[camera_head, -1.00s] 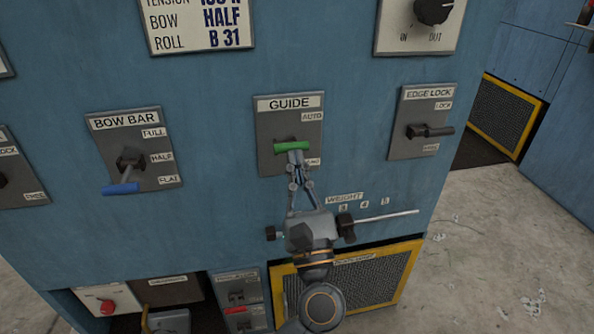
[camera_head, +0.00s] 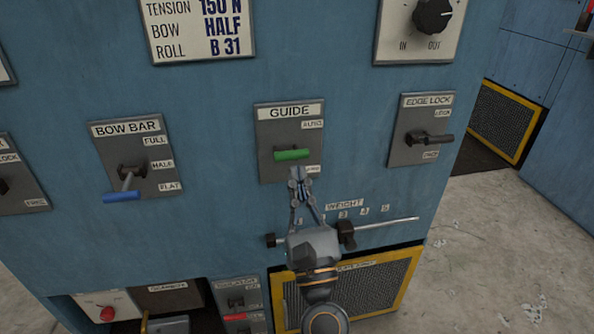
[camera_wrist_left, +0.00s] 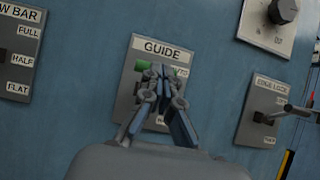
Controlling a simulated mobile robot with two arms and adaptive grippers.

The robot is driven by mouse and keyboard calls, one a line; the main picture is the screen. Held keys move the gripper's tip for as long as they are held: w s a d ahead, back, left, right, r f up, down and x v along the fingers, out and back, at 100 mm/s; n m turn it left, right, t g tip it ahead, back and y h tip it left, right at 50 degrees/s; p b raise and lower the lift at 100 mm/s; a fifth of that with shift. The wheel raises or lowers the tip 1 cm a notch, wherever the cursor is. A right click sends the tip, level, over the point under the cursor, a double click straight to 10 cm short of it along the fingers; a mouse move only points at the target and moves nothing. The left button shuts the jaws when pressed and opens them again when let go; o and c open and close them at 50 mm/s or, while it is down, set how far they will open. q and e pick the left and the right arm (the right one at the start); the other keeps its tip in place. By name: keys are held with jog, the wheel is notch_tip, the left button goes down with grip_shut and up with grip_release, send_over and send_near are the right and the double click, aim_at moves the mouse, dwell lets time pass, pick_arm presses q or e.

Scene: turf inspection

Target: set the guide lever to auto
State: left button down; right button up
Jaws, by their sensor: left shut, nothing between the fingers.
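The guide lever, with a green handle (camera_head: 292,154), sticks out from a grey plate headed GUIDE (camera_head: 262,142) on the blue machine face. The handle is below the AUTO label (camera_head: 312,124) and just above the lower label (camera_head: 313,169), which is too blurred to read. My left gripper (camera_head: 297,172) is shut and empty just below the handle. In the left wrist view the shut fingers (camera_wrist_left: 160,72) cover most of the plate, and only part of the green handle (camera_wrist_left: 140,66) shows behind them. I cannot tell whether they touch it. My right gripper is not in view.
The bow bar lever (camera_head: 122,196) with a blue handle is to the left. The edge lock lever (camera_head: 430,139) is to the right. A weight rod (camera_head: 385,222) projects right beside my left gripper. A yellow-framed mesh panel (camera_head: 385,285) is below.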

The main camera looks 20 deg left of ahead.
pick_arm(q)
jog(key=v, duration=1)
jog(key=shift+r, duration=0.1)
